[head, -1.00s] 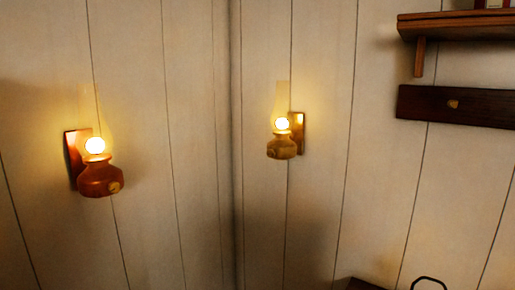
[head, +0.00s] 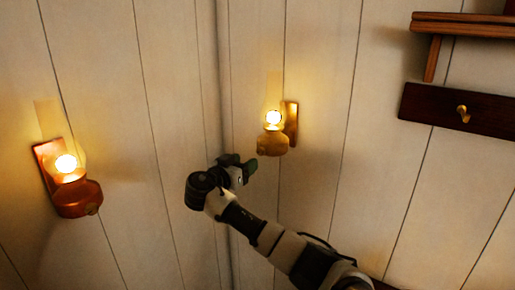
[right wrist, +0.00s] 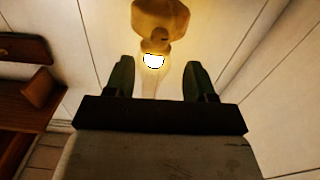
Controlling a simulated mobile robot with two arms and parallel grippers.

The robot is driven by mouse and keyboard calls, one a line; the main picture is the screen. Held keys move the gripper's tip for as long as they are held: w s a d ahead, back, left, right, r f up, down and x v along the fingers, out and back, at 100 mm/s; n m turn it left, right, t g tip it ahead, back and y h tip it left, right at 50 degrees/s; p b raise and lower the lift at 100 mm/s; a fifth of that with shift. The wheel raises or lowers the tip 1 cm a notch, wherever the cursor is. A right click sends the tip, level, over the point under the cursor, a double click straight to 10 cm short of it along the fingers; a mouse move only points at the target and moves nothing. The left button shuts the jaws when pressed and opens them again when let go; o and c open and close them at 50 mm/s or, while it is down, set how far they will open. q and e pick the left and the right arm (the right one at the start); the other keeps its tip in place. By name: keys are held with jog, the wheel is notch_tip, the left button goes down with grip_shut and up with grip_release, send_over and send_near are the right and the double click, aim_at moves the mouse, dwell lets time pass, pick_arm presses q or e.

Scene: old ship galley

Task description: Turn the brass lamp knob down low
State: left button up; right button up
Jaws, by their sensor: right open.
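The brass lamp (head: 273,138) hangs lit on the wall just right of the corner, with a glowing bulb and a glass chimney. Its small round knob (head: 263,151) is low on the body and hard to make out. My right gripper (head: 243,168) is below and slightly left of this lamp, apart from it. In the right wrist view the lamp (right wrist: 160,15) appears upside down, beyond the two spread fingers (right wrist: 160,78), with nothing between them. The knob (right wrist: 159,36) shows there as a darker patch. My left gripper is out of view.
A second lit lamp, reddish copper (head: 78,197), hangs on the left wall. A dark board with a brass hook (head: 463,114) and a wooden shelf (head: 470,28) are on the right wall. The wall between the lamps is bare.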

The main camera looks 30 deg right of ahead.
aim_at(260, 152)
jog(key=p+x, duration=0.1)
jog(key=x, duration=0.3)
jog(key=p+x, duration=0.1)
jog(key=x, duration=0.1)
jog(key=shift+r+p, duration=0.25)
jog(key=shift+p, duration=0.1)
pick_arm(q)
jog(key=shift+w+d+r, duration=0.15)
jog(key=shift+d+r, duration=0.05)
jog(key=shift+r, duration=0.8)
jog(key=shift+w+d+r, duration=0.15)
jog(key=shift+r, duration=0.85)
pick_arm(e)
jog(key=shift+w+d+f, duration=0.25)
jog(key=shift+d, duration=0.35)
jog(key=shift+c, duration=0.5)
